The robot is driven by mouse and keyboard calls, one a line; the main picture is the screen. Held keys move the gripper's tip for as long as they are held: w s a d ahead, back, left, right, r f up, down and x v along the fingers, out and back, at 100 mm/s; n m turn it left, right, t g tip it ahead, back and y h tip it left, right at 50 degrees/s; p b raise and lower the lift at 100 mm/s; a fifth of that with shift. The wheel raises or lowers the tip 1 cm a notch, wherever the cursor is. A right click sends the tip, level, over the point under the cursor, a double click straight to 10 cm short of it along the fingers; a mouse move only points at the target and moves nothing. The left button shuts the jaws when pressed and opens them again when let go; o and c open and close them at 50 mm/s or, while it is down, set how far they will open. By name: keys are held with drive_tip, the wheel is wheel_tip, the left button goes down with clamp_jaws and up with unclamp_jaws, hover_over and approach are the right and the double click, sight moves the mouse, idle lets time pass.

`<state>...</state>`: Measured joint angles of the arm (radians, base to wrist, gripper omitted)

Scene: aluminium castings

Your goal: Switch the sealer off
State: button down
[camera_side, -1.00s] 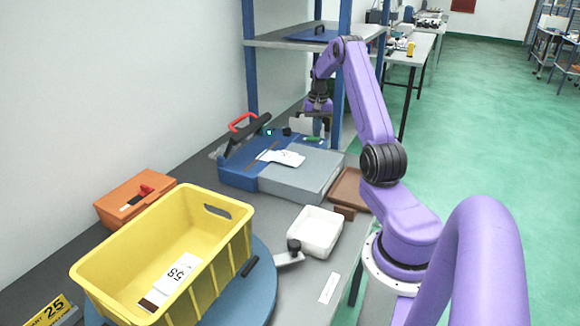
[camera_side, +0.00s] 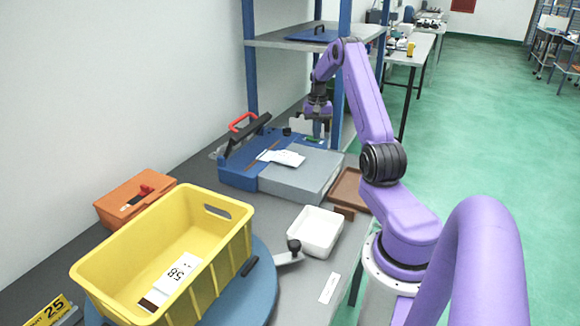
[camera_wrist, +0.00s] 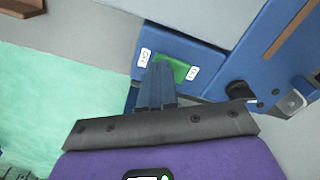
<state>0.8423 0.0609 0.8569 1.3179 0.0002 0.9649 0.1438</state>
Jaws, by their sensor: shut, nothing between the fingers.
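The sealer is a blue machine (camera_side: 240,172) with a grey table, a black sealing arm (camera_side: 248,132) tilted up and a red handle (camera_side: 243,122). A white packet (camera_side: 284,158) lies on it. In the wrist view, its green rocker switch (camera_wrist: 178,69) sits on the blue casing between two small white labels, too small to read surely. My gripper (camera_wrist: 160,68) is shut and empty, its fingertips at the left end of the switch, partly covering it. I cannot tell whether they touch it. In the side view, my gripper (camera_side: 321,133) is at the sealer's far right corner.
A blue shelf rack (camera_side: 250,70) stands behind the sealer. A yellow crate (camera_side: 226,240) on a blue turntable (camera_side: 262,290), an orange toolbox (camera_side: 112,214), a white tray (camera_side: 316,248) and a brown tray (camera_side: 345,190) stand nearer. A black knob (camera_wrist: 240,90) is right of the switch.

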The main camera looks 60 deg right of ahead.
drive_tip(key=shift+r, duration=3.4)
drive_tip(key=shift+a, duration=0.1)
